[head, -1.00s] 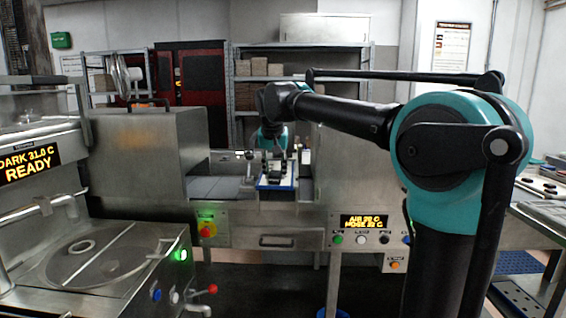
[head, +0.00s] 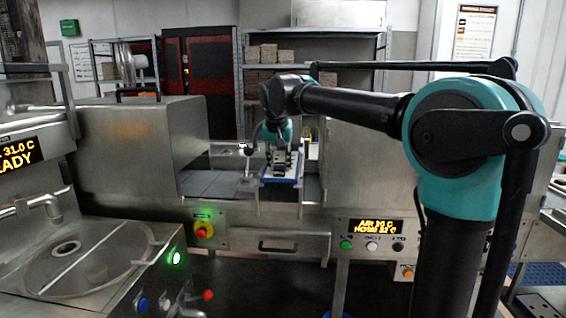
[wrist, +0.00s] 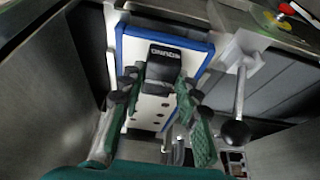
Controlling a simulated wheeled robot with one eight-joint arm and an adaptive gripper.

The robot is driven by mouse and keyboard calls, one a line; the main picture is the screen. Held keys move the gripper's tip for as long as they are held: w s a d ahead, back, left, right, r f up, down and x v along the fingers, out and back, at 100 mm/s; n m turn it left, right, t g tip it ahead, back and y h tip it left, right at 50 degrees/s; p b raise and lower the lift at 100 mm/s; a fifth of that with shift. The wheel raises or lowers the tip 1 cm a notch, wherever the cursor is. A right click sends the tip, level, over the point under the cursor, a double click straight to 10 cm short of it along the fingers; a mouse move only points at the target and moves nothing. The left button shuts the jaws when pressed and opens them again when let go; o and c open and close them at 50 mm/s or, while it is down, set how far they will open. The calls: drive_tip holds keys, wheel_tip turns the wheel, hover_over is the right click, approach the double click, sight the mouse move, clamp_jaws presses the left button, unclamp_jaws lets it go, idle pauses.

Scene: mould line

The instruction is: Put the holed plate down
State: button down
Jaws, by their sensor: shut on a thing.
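The holed plate (wrist: 150,112) is a white plate with a blue rim and several dark holes. A black block with pale lettering (wrist: 164,62) sits on it. My gripper (wrist: 160,88) has its green-backed fingers on either side of this block and is shut on it. In the head view the plate (head: 281,180) lies roughly level below my gripper (head: 280,158), in the opening between two steel housings. I cannot tell whether its underside touches the bed beneath.
A steel housing (head: 135,145) stands left of the opening and another (head: 345,165) right of it. A white bracket with a black-knobbed lever (wrist: 236,130) is close beside the plate. Grey bed surface (head: 207,184) is bare left of the plate.

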drive_tip(key=shift+f, duration=0.1)
drive_tip(key=c, duration=1.1)
unclamp_jaws()
drive_tip(key=v, duration=1.2)
drive_tip(key=shift+w, duration=0.1)
